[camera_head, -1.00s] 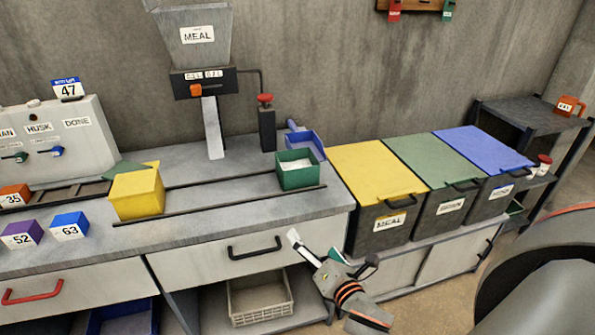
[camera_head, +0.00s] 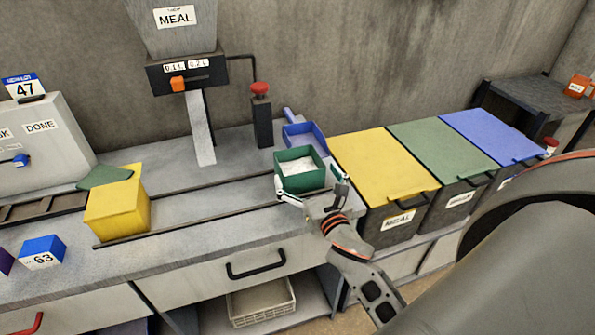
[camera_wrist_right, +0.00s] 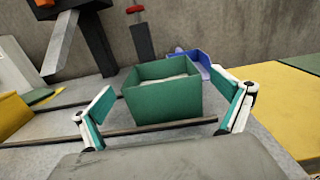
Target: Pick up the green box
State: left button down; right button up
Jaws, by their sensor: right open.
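The green box (camera_head: 304,178) stands upright and open-topped on the bench between two dark rails, with pale contents inside. It also shows in the right wrist view (camera_wrist_right: 164,102), straight ahead. My right gripper (camera_head: 312,196) is open at the near side of the box. In the right wrist view its two fingers (camera_wrist_right: 168,117) are spread to the left and right of the box's near face. I see no contact, though the exact gap is hard to tell. My left gripper is not in view.
A blue scoop (camera_head: 303,134) lies just behind the green box. A yellow box (camera_head: 118,210) stands to the left on the rails. The yellow-lidded bin (camera_head: 378,165) is close on the right. A post with a red knob (camera_head: 261,120) rises behind.

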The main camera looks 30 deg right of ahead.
aim_at(299, 158)
jog(key=x, duration=0.6)
jog(key=shift+r+p, duration=0.15)
jog(key=shift+p, duration=0.2)
jog(key=shift+s, duration=0.1)
jog(key=c, duration=2)
jog(key=shift+r, duration=0.15)
jog(key=shift+c, duration=0.5)
jog(key=shift+r, duration=0.1)
